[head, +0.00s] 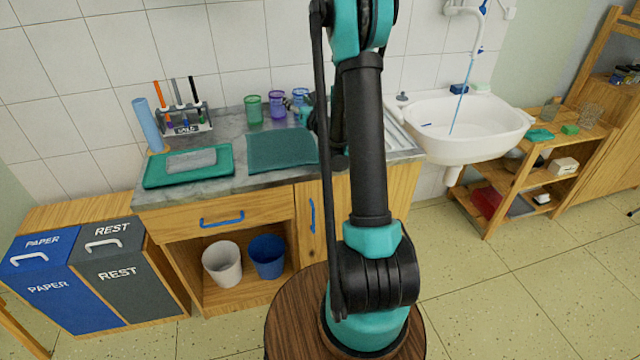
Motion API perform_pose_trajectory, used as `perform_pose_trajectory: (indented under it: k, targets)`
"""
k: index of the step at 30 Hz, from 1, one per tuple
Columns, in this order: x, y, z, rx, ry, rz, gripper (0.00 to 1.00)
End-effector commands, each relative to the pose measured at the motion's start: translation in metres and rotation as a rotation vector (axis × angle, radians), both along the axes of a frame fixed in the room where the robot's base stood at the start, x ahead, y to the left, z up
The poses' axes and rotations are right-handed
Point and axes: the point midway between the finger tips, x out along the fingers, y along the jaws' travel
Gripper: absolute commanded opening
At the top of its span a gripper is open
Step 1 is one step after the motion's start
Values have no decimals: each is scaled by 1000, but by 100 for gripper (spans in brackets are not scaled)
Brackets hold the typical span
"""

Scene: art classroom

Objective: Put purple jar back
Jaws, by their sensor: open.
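The purple jar (277,105) stands upright on the grey counter (225,125) near the tiled wall. A green jar (254,110) stands to its left and a blue jar (299,96) to its right. My gripper (303,108) is just right of the purple jar, beside the blue jar, and partly hidden by my own arm. It is open and holds nothing that I can see. Whether it touches a jar I cannot tell.
A dark green mat (281,153) and a teal tray (152,178) with a grey cloth (191,160) lie in front of the jars. A tool rack (186,122) and a blue roll (148,125) stand left. A white sink (465,125) is at right.

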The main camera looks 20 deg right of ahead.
Motion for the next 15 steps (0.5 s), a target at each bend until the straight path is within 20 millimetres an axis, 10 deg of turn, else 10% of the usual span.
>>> perform_pose_trajectory:
  k: [7,15]
  targets:
    - [-51,-55,56,655,68,-290,61]
    - [-146,-92,36,1404,171,-634,61]
